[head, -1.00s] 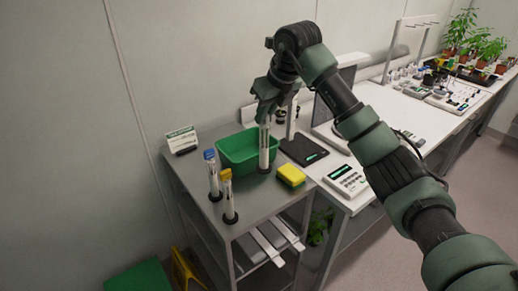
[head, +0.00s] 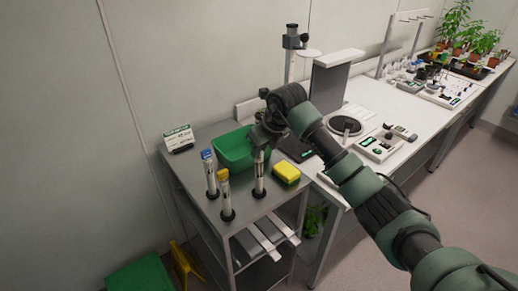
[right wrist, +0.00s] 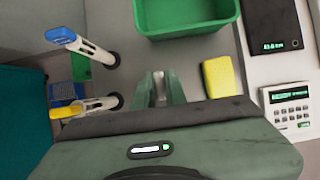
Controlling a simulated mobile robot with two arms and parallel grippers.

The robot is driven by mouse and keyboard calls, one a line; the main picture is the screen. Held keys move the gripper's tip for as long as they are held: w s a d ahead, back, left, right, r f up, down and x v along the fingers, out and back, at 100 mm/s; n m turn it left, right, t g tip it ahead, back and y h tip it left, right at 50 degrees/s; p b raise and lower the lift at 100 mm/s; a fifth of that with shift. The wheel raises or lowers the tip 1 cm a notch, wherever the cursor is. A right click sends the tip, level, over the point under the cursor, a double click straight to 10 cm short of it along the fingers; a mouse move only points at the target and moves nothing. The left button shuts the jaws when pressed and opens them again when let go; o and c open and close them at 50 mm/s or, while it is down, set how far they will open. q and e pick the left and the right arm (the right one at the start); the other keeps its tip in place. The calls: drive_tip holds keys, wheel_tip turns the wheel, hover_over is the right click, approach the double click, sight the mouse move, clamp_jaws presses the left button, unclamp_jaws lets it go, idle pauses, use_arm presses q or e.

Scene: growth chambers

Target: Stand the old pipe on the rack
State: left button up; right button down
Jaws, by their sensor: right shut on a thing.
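The pipe (head: 259,172) is a slim, pale upright tube with a dark round foot. My right gripper (head: 262,147) is shut on its upper part, and the gripper's fingers (right wrist: 159,92) show around it in the right wrist view. The foot is over the grey top of the metal rack (head: 240,208); I cannot tell whether it touches. A blue-capped tube (head: 210,175) and a yellow-capped tube (head: 225,195) stand upright on dark feet to its left, apart from it. My left gripper is not in view.
A green tub (head: 232,152) is behind the pipe, and a yellow sponge (head: 286,173) lies to its right. A small sign box (head: 178,139) is at the back left. The white bench (head: 400,115) with instruments adjoins at the right. Rack top in front is bare.

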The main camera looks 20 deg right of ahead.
drive_tip(key=shift+f, duration=0.1)
drive_tip(key=c, duration=1.5)
unclamp_jaws()
drive_tip(key=shift+o, duration=0.2)
drive_tip(key=shift+r, duration=0.35)
drive_tip(key=b+v, duration=0.3)
drive_tip(key=v, duration=0.8)
drive_tip(key=shift+s+r, duration=0.25)
